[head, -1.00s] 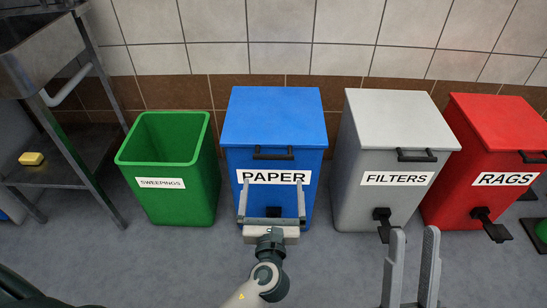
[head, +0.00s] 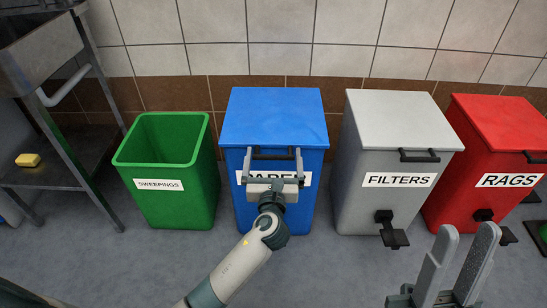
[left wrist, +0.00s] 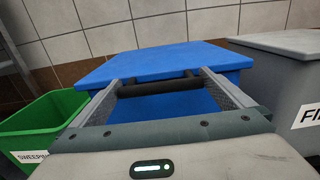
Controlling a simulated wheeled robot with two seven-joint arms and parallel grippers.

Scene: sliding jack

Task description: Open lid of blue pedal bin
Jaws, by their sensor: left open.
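The blue pedal bin (head: 308,205) stands against the wall, its lid (head: 273,115) shut and flat on top. Its label reads PAPER and is partly hidden by my left gripper. My left gripper (head: 273,153) is open in front of the bin, its fingertips level with the dark lid handle. In the left wrist view, the handle bar (left wrist: 158,86) lies across the gap between the fingers of my left gripper (left wrist: 156,82); I cannot tell whether they touch it. The bin's pedal is hidden behind my left arm. My right gripper (head: 467,230) is open and empty at lower right.
A green open bin (head: 175,205) labelled SWEEPINGS stands left of the blue bin. A grey bin (head: 370,205) with a black pedal and a red bin (head: 470,170) stand to the right. A metal rack (head: 90,165) holds a yellow block at far left. Floor in front is clear.

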